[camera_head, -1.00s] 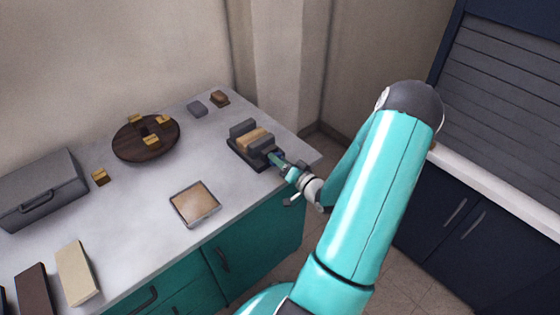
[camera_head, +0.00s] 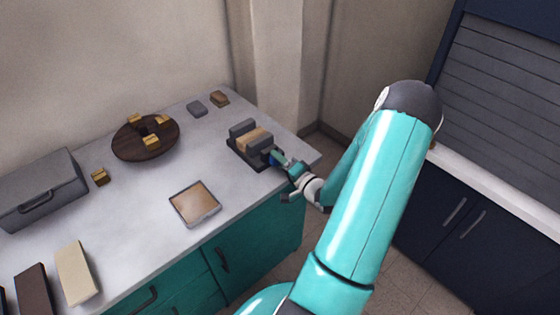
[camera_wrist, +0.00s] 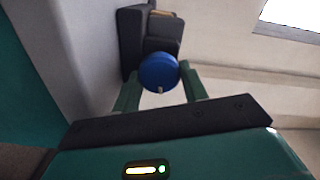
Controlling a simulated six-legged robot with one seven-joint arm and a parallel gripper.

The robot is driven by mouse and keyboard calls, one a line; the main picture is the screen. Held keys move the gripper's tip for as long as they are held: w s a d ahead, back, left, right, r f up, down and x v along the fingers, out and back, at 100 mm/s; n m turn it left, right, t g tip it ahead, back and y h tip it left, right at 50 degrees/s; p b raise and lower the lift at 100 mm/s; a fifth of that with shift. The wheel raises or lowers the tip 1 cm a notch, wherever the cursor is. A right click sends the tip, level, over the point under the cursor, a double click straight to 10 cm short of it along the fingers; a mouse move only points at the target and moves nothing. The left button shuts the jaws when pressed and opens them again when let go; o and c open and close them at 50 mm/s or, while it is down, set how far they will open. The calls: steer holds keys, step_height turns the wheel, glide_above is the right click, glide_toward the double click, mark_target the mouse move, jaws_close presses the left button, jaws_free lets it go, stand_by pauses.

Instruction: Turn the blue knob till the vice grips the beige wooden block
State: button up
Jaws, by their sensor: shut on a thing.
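The grey vice (camera_head: 236,152) stands near the right end of the worktop. The beige wooden block (camera_head: 254,139) sits between its two grey jaws; from here I cannot tell whether both jaws touch it. The blue knob (camera_wrist: 159,71) is at the near end of the vice, and a bit of it shows in the head view (camera_head: 273,158). My gripper (camera_wrist: 160,85) is shut on the knob, one green finger on each side. In the wrist view the dark vice body (camera_wrist: 131,35) is behind the knob, and the block's sides are mostly hidden.
A square framed tray (camera_head: 194,222) lies left of the vice. A round dark board (camera_head: 125,151) with several small wooden pieces is further left. A grey case (camera_head: 40,185) is at the far left.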

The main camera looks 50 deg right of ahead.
steer(key=shift+s, duration=0.1)
steer(key=o, duration=1)
steer(key=s+a, duration=0.1)
steer(key=s, duration=1.2)
steer(key=shift+s+a, duration=0.3)
steer(key=shift+s, duration=0.05)
